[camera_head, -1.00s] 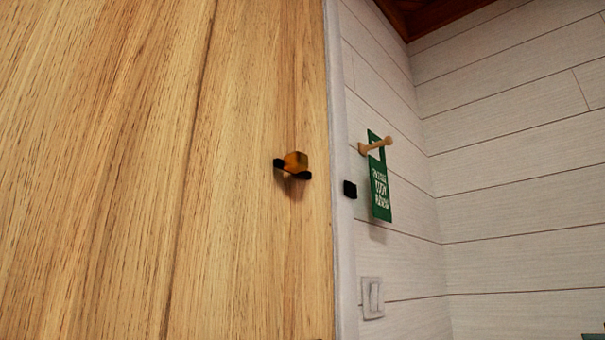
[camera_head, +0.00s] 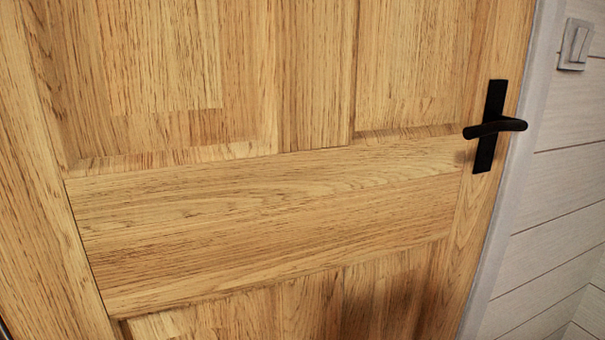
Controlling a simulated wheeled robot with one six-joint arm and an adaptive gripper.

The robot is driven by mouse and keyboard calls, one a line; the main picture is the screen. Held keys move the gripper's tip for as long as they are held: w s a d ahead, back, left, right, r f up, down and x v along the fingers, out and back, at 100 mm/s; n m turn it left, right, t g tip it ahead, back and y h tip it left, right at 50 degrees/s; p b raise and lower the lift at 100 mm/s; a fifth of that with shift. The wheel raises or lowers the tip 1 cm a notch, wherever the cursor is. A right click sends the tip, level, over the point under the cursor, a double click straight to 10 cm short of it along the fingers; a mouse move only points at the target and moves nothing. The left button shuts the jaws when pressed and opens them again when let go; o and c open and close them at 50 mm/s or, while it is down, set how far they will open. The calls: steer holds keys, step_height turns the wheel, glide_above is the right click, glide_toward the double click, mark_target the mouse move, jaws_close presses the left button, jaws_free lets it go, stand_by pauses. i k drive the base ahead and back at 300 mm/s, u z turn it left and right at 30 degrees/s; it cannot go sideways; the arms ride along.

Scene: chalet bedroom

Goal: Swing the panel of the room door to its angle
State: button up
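The room door's wooden panel (camera_head: 270,210) fills most of the head view. It is light brown with recessed fields and a broad cross rail in the middle. A black lever handle (camera_head: 495,127) on a tall black plate sits near its right edge. The panel's right edge lies along the pale door frame (camera_head: 513,190), and it looks shut or nearly so; I cannot tell exactly. My gripper is not in view.
To the right of the frame is a white plank wall (camera_head: 560,200) with a light switch (camera_head: 575,45) at the top right. Dark soft shadows fall on the lower part of the panel. No loose obstacle shows.

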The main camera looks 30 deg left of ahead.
mark_target(170, 169)
steer(key=u, duration=0.65)
steer(key=k, duration=0.85)
steer(key=u, duration=0.75)
steer(key=i, duration=0.5)
steer(key=u, duration=0.05)
